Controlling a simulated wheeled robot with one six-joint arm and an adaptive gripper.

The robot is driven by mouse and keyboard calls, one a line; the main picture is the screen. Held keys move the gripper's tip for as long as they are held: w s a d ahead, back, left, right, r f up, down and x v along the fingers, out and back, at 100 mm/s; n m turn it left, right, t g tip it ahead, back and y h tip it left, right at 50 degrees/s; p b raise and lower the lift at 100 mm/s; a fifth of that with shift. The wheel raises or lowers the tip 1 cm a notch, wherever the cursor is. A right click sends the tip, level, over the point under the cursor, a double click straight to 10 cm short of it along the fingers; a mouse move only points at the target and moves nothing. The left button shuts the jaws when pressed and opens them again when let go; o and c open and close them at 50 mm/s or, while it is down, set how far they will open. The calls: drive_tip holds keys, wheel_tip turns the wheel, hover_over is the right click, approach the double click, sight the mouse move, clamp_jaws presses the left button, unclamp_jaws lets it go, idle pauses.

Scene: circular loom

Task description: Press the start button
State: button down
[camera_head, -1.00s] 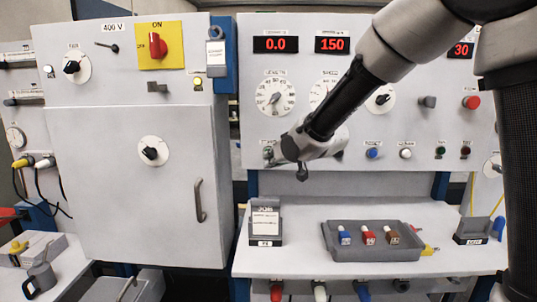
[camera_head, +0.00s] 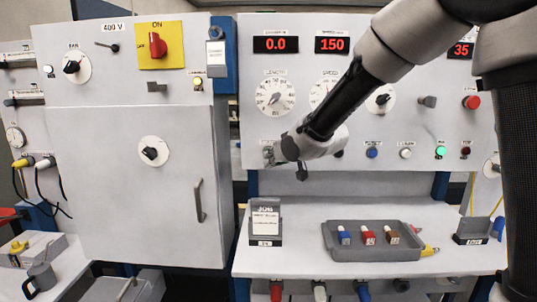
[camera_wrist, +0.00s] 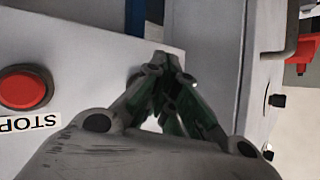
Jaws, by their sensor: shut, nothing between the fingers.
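My gripper (camera_head: 272,156) is shut and empty, its tip at the lower left of the grey control panel (camera_head: 330,100). In the wrist view its fingertips (camera_wrist: 160,68) come together at the panel face, close to the panel's edge. No start button is clearly visible; whatever lies under the fingertips is hidden, and I cannot tell whether they touch it. A green lamp (camera_head: 441,152) at the right of the panel's lower row is lit.
A red STOP button (camera_wrist: 24,88) is beside the fingers in the wrist view. Blue (camera_head: 372,153) and white (camera_head: 405,153) buttons are farther right on the panel. A shelf below holds a grey tray (camera_head: 331,252). A cabinet (camera_head: 110,190) stands to the left.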

drive_tip(key=shift+s, duration=0.7)
